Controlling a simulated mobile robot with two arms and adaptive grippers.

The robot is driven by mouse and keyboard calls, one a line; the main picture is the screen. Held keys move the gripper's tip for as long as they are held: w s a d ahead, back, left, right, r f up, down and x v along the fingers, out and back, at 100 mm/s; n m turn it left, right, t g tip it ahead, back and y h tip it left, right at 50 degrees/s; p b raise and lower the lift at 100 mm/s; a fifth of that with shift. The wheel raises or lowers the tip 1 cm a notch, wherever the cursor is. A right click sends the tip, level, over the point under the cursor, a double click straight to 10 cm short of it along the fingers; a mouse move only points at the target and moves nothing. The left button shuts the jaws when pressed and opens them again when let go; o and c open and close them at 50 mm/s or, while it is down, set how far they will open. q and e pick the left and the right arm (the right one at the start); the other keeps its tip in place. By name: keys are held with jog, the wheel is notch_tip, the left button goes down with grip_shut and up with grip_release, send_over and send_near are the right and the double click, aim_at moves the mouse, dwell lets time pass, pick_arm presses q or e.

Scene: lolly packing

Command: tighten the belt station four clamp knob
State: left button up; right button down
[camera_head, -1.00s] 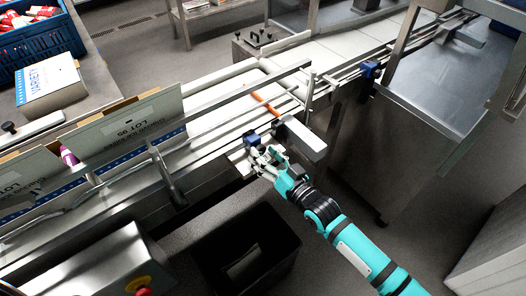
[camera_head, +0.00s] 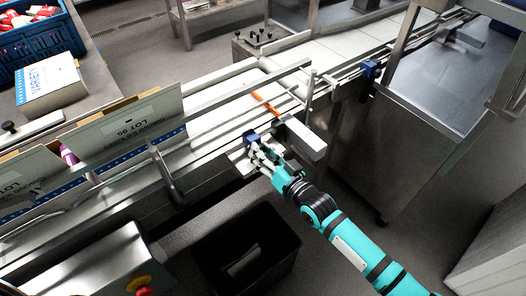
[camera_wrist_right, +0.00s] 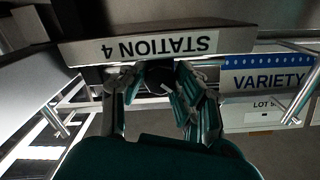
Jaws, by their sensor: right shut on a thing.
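My right gripper (camera_head: 262,156) is at the near edge of the belt, right by a blue clamp block (camera_head: 250,138) on the guide rail. Its fingers are shut on the clamp knob, which they mostly hide in the head view. In the right wrist view, the dark knob (camera_wrist_right: 158,76) shows between the fingertips of the right gripper (camera_wrist_right: 155,88), just below the upside-down STATION 4 plate (camera_wrist_right: 160,47). How tight the knob is cannot be told. My left gripper is not in view.
A grey box on a bracket (camera_head: 302,139) stands close to the right of the gripper. A black bin (camera_head: 205,268) is on the floor below. Lot-marked cartons (camera_head: 130,130) stand on the belt at left. Another blue clamp (camera_head: 370,69) is farther along the rail.

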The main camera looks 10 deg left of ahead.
jog(key=shift+m, duration=1.2)
jog(key=c, duration=1)
grip_release()
notch_tip(320, 180, up, 10)
jog(key=shift+r, duration=0.1)
